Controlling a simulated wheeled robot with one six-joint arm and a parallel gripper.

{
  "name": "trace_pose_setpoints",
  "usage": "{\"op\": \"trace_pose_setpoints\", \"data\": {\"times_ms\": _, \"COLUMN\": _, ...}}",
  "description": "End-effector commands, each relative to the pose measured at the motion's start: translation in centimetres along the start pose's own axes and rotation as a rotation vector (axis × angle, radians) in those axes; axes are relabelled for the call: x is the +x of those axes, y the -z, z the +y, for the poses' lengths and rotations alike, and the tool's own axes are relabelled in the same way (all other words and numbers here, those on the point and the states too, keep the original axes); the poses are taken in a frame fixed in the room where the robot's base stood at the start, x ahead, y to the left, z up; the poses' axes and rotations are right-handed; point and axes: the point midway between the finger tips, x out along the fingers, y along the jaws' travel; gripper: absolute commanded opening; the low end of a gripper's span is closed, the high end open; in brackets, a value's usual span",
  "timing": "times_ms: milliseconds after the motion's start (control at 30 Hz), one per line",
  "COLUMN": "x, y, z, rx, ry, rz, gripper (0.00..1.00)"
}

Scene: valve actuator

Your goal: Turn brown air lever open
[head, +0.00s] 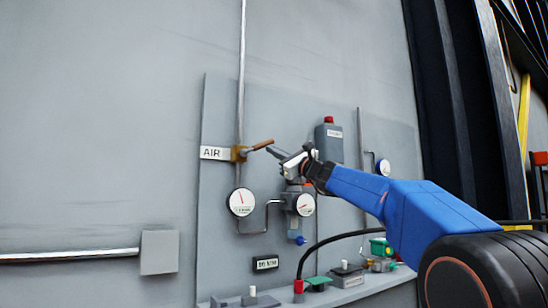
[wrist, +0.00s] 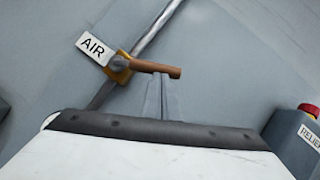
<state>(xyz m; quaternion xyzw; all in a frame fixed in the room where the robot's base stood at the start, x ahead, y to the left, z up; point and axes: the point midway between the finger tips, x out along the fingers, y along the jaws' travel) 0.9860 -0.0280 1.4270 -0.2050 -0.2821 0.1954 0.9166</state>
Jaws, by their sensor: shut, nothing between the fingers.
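The brown air lever (head: 263,145) sticks out to the right from a brass valve body (head: 239,153) on a vertical pipe, beside the white AIR label (head: 214,153). In the head view it tilts slightly up to the right. In the wrist view the lever (wrist: 155,69) runs across the pipe, with its free end at the right. My gripper (head: 271,150) is shut and empty, its fingertips close to the lever's free end. In the wrist view the fingertips (wrist: 161,78) appear just below the lever; I cannot tell whether they touch it.
Gauges (head: 241,202) hang below the valve on the grey panel. A shelf with several small fittings (head: 345,276) runs along the bottom. The wall above the lever is clear except for the pipe.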

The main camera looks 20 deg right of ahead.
Motion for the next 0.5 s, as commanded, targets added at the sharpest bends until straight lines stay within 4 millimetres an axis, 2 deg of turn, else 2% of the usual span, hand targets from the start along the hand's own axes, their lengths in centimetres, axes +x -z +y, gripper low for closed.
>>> {"op": "trace_pose_setpoints", "data": {"times_ms": 500, "x": 2.2, "y": -3.7, "z": -0.9, "rx": -0.428, "ry": -0.245, "rz": -0.001, "gripper": 0.0}}
